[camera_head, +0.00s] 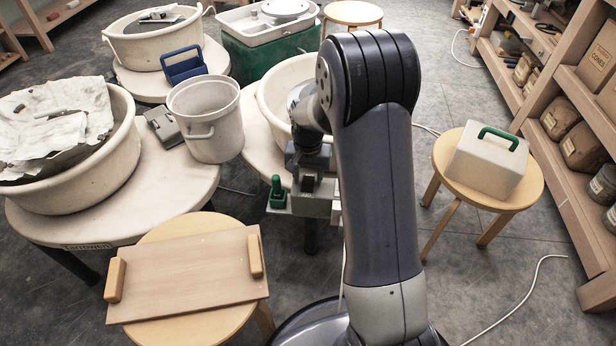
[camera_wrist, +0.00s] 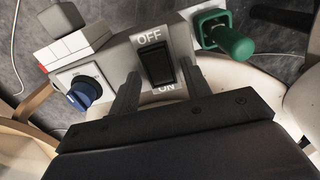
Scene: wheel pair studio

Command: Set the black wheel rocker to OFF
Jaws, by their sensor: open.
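The black wheel rocker (camera_wrist: 158,66) sits in a grey control box (camera_wrist: 122,55) in the wrist view. OFF is printed at its upper end and ON at its lower end in that picture. I cannot tell for sure which end is pressed in. My gripper (camera_wrist: 160,80) is open and empty, with one finger on each side of the rocker's lower part; whether they touch the box is unclear. In the head view my arm hides part of the box (camera_head: 312,207), and the rocker is not clear there.
A blue knob (camera_wrist: 84,94) is left of the rocker and a green-handled lever (camera_wrist: 228,40) is right of it, both close to my fingers. A red button (camera_wrist: 59,66) and white blocks are near the knob. A stool with a wooden board (camera_head: 185,275) stands at front left.

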